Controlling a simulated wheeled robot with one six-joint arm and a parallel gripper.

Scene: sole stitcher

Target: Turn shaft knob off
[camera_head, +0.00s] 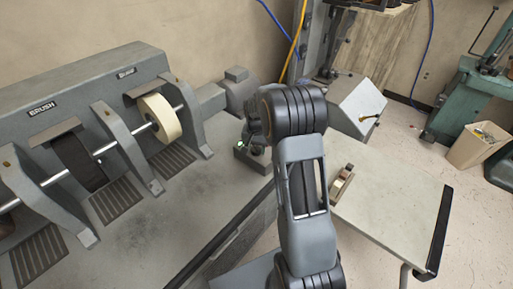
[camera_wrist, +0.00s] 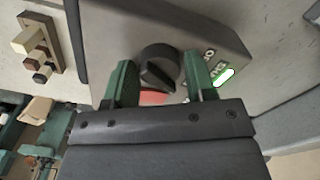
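The shaft knob (camera_wrist: 158,62) is a round black knob with a raised grip bar, on the grey face of a control box (camera_wrist: 205,35). A lit green indicator (camera_wrist: 224,77) with lettering is to its right, and a red patch (camera_wrist: 153,98) shows below it. My gripper (camera_wrist: 160,72) has green fingers standing apart, one on each side of the knob; contact cannot be told. In the head view, the small control box (camera_head: 250,158) sits on the bench beside the motor, and my arm partly hides it and the knob.
The grey brush machine (camera_head: 75,100) with its shaft and a cream wheel (camera_head: 160,117) stands at left. A side table (camera_head: 395,205) holds a small wooden block tool (camera_head: 341,183). The front of the bench (camera_head: 150,235) is clear.

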